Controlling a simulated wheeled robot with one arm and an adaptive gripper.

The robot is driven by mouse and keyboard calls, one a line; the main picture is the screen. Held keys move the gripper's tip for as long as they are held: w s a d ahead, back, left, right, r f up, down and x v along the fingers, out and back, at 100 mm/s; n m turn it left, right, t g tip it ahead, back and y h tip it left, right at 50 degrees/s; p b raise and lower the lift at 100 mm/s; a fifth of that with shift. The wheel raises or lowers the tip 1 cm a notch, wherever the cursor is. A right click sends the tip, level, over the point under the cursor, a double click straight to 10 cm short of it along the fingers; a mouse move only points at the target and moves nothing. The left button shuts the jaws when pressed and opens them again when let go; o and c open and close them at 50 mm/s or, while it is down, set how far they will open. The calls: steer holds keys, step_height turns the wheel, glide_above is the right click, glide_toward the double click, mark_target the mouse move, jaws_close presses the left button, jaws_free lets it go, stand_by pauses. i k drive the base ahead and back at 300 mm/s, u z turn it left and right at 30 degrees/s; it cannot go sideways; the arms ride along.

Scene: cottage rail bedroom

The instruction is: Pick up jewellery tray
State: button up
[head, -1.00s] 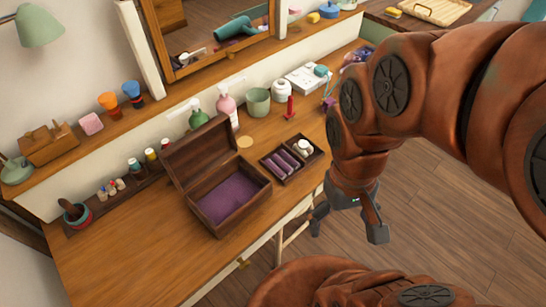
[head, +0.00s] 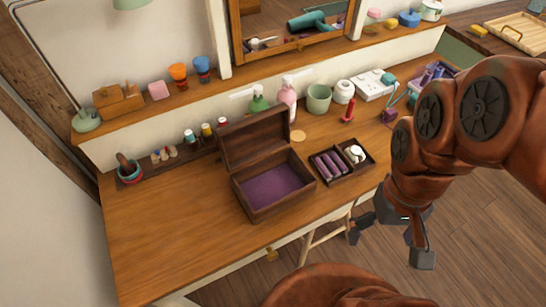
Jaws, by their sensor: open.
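The jewellery tray (head: 349,173) is a small dark wooden tray on the dressing table, near its front edge. It holds several purple rolls on its left side and pale round items on its right side. It stands just right of the open wooden box (head: 262,207) with a purple lining. My gripper (head: 388,246) hangs in front of the table edge, to the right of the tray and nearer to me. Its fingers are apart with nothing between them, and it does not touch the tray.
A red candle-like item (head: 347,112), a green cup (head: 318,98) and a white jar (head: 344,91) stand behind the tray. A pink bottle (head: 288,92) is near the wall. The table's left front (head: 160,240) is bare. A stool (head: 325,232) stands below the edge.

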mark_target(331, 164)
steer(key=z, duration=0.9)
steer(key=k, duration=0.4)
steer(key=u, duration=1.9)
